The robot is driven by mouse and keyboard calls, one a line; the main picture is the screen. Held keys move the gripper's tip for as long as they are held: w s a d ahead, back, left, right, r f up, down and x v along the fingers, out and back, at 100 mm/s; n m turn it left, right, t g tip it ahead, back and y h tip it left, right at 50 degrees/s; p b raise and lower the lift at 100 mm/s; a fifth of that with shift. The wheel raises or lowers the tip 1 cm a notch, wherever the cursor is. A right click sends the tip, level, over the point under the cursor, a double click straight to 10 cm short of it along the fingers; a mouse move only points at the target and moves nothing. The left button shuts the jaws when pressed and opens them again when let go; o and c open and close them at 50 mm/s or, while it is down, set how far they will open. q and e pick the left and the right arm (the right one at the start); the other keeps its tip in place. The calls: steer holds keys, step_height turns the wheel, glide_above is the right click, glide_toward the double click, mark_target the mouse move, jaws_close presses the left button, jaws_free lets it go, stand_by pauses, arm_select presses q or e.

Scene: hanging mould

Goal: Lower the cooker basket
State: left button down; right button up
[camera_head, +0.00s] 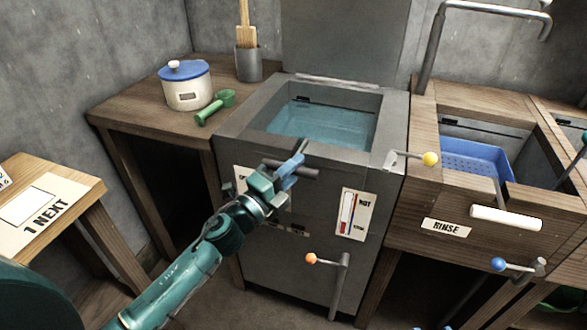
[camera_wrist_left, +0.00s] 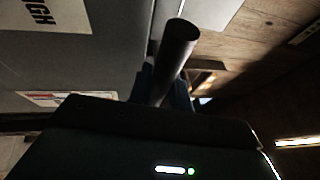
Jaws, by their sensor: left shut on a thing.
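The grey cooker (camera_head: 262,215) stands in the middle, its open basin filled with blue-green water (camera_head: 330,122). A dark cylindrical handle (camera_head: 305,172) sticks out at the cooker's front rim. My left gripper (camera_head: 291,168) is shut on this handle, with its blue fingers around it. In the left wrist view the dark handle (camera_wrist_left: 175,52) runs between the fingers (camera_wrist_left: 165,88). The basket's body is not clearly seen; only a dark edge shows at the basin's back. My right gripper is not in view.
A yellow-knobbed lever (camera_head: 430,159) is right of the basin, and an orange-knobbed lever (camera_head: 311,259) is low on the front. The rinse sink at right holds a blue basket (camera_head: 475,165) with a white handle (camera_head: 507,218). A pot (camera_head: 187,90) and green scoop (camera_head: 215,106) are at left.

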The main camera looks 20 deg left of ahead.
arm_select(q)
steer(key=shift+f, duration=0.35)
steer(key=c, duration=1.3)
jaws_free()
steer(key=shift+r, duration=0.1)
steer(key=shift+s, duration=0.1)
steer(key=b+v, duration=0.1)
steer(key=v, duration=1.2)
steer(key=shift+r, duration=0.1)
